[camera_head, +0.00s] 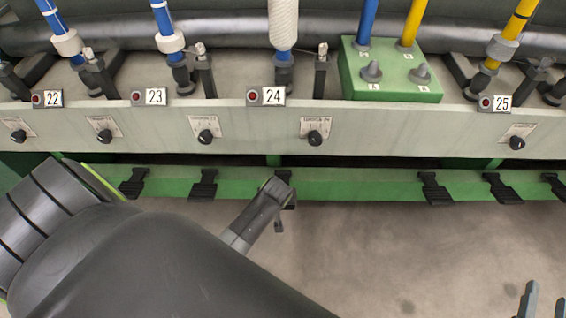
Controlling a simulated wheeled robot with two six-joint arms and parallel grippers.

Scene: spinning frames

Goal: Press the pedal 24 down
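The plate marked 24 (266,96) sits on the pale rail above a black pedal (285,182) on the green lower beam. My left arm crosses the lower left, and its gripper (268,200) lies over this pedal, covering much of it. I cannot tell whether it touches the pedal, how far the pedal is down, or whether the fingers are shut. My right gripper (544,298) shows only its two fingertips at the bottom right corner, spread apart with nothing between them.
Other black pedals (203,185) (435,189) line the green beam on both sides. Several knobs (315,138) are on the pale rail (400,132). A green box (391,84) stands above it. The grey floor (390,255) at lower right is clear.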

